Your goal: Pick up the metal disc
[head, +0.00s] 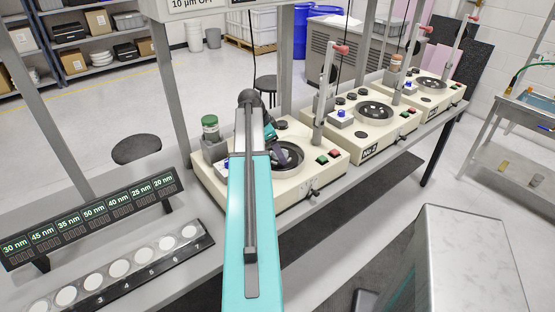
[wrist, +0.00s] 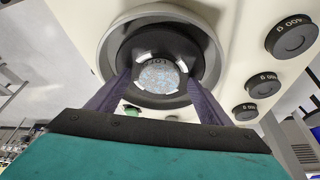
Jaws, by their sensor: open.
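The metal disc (wrist: 158,75) is round, grey and speckled in the wrist view. It lies in the dark round bowl (wrist: 190,50) of the nearest polishing machine, inside a dark ring with a few bright patches around it. My gripper (wrist: 160,82) is open, with one dark finger on each side of the disc; whether they touch it, I cannot tell. In the head view my gripper (head: 283,160) reaches down into the bowl of the nearest machine (head: 325,165), and my arm hides part of that machine and the disc.
Black weights (wrist: 292,38) sit on the machine top beside the bowl. A post (head: 326,95) rises at the machine's right, and a green-capped bottle (head: 210,127) stands at its left. A rack of white discs (head: 118,268) and a thickness display (head: 95,215) are at the left.

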